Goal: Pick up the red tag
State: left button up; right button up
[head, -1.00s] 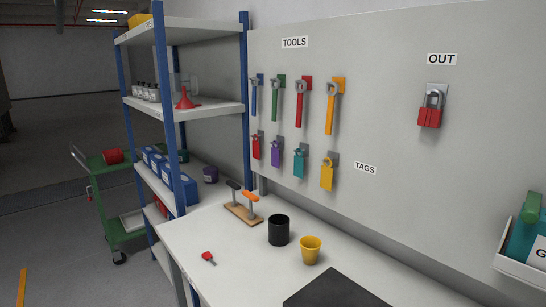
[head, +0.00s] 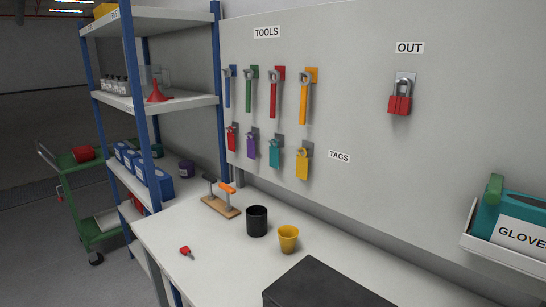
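The red tag (head: 232,139) hangs on the wall panel at the left end of the lower row, below the "TOOLS" sign. A purple tag (head: 251,147), a teal tag (head: 275,153) and a yellow tag (head: 302,163) hang to its right. A small red object (head: 186,251) lies on the white bench at the left; it is too small to tell what it is. Neither of my grippers is in the head view.
On the white bench (head: 215,272) stand a wooden block with two handled tools (head: 220,206), a black cup (head: 257,221), a yellow cup (head: 288,238) and a dark box (head: 325,285). A blue-posted shelf (head: 131,90) stands left. A red padlock (head: 400,103) hangs right.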

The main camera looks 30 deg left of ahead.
aim_at(231, 138)
jog(key=u, duration=1.4)
jog(key=z, duration=0.35)
jog(key=j+z, duration=0.25)
jog(key=z, duration=0.15)
jog(key=i+j+z, duration=0.1)
jog(key=j+z, duration=0.5)
jog(key=z, duration=0.25)
jog(key=j+z, duration=0.25)
jog(key=z, duration=0.15)
